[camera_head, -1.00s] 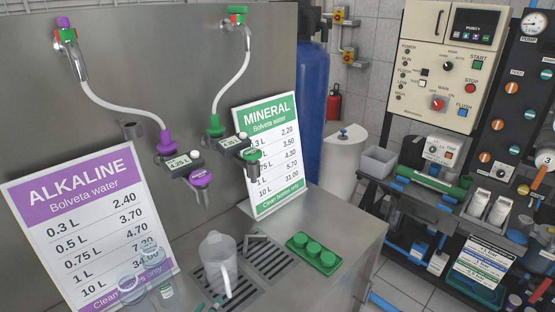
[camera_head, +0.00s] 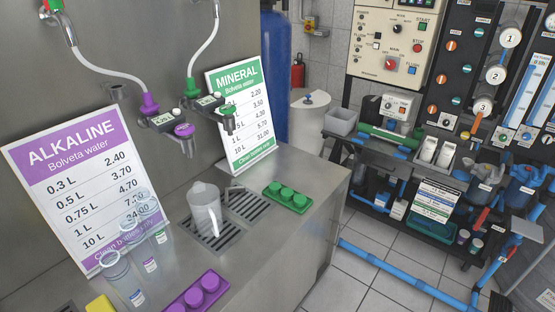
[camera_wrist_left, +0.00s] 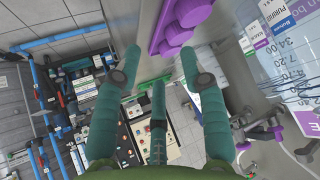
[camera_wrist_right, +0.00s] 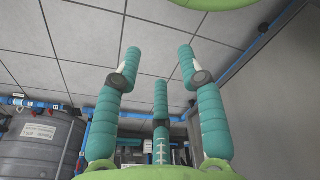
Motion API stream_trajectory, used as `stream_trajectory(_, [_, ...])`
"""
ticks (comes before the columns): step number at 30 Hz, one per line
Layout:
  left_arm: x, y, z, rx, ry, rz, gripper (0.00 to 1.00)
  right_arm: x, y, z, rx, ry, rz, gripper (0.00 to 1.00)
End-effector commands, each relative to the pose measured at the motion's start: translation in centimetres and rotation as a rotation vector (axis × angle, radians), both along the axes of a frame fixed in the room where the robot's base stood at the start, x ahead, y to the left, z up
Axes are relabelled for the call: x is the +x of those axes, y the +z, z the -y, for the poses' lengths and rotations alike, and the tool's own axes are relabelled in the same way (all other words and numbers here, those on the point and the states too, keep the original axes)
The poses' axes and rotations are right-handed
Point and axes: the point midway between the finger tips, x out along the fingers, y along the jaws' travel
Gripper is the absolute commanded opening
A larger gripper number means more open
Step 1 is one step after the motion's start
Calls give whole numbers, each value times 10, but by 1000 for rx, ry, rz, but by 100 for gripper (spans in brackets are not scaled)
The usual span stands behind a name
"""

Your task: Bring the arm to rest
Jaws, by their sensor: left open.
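My left gripper (camera_wrist_left: 159,66) shows in the left wrist view with its teal fingers spread and nothing between them. Purple caps (camera_wrist_left: 178,33) on a purple holder lie just beyond its fingertips in that view; the gap cannot be judged. My right gripper (camera_wrist_right: 160,66) shows in the right wrist view, fingers spread and empty, against the grey tiles. Neither gripper nor arm appears in the head view.
The steel counter (camera_head: 262,245) carries a clear jug (camera_head: 206,208), a green cap holder (camera_head: 287,197), a purple cap holder (camera_head: 200,293) and clear bottles (camera_head: 118,275). Alkaline (camera_head: 85,190) and mineral (camera_head: 240,120) signs stand behind. Blue pipes (camera_head: 400,287) run along the floor at right.

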Motion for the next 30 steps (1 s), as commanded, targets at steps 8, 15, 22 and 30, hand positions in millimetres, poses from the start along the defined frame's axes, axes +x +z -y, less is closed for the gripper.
stream_trajectory(8, [-62, -13, 7, 18, -42, -269, 42, -20, -1, 2, -4, -1, -35, 40])
stream_trajectory(15, [-103, -29, 13, 21, -97, -450, 42, -41, -5, 3, -8, -1, -70, 40])
stream_trajectory(22, [-95, -87, 15, 22, -99, -471, 42, -23, -8, 2, -4, -1, -39, 40])
stream_trajectory(30, [-100, -182, 15, 23, -105, -512, 42, -16, -15, 1, -3, -1, -26, 40])
